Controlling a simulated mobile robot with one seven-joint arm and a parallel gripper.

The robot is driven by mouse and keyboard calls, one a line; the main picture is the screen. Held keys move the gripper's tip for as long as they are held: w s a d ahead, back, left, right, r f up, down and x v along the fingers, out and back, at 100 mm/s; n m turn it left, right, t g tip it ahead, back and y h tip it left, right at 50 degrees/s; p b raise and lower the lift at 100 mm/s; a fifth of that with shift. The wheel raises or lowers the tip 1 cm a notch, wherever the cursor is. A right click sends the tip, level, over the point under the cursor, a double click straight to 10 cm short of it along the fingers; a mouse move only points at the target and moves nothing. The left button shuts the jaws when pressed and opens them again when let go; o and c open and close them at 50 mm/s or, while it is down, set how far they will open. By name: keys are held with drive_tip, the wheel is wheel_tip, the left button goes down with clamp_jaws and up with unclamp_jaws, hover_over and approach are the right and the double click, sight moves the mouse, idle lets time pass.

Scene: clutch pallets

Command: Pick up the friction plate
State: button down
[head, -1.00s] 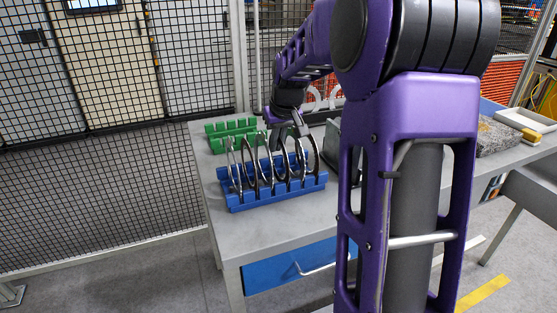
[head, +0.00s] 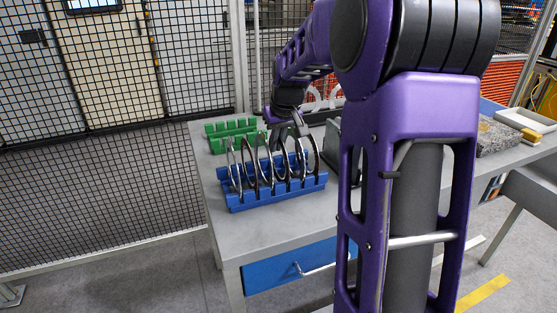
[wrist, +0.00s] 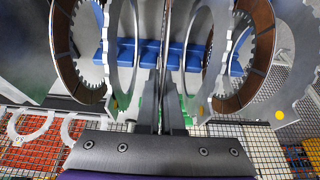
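Several ring-shaped clutch plates stand upright in the slots of a blue rack (head: 277,196) on the grey table. In the wrist view, a friction plate with a brown toothed lining (wrist: 78,52) is at left and another (wrist: 236,62) is at right, with bright steel rings (wrist: 196,75) nearer the middle. My gripper (wrist: 162,88) reaches down over the rack; its narrow fingers are close together on either side of a plate (wrist: 164,35) seen edge-on, apparently a friction plate. In the head view, my gripper (head: 288,138) is at the top of the plates, which partly hide the fingers.
A green rack (head: 229,134) stands behind the blue one. A dark grey fixture (head: 331,138) is close to its right, partly hidden by my arm. A stone block (head: 496,137) and a white tray (head: 524,120) lie farther right. The table front is clear.

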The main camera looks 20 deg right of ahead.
drive_tip(key=shift+r, duration=0.1)
wheel_tip(320, 180, up, 10)
drive_tip(key=shift+f+p, duration=0.1)
drive_tip(key=shift+p, duration=0.85)
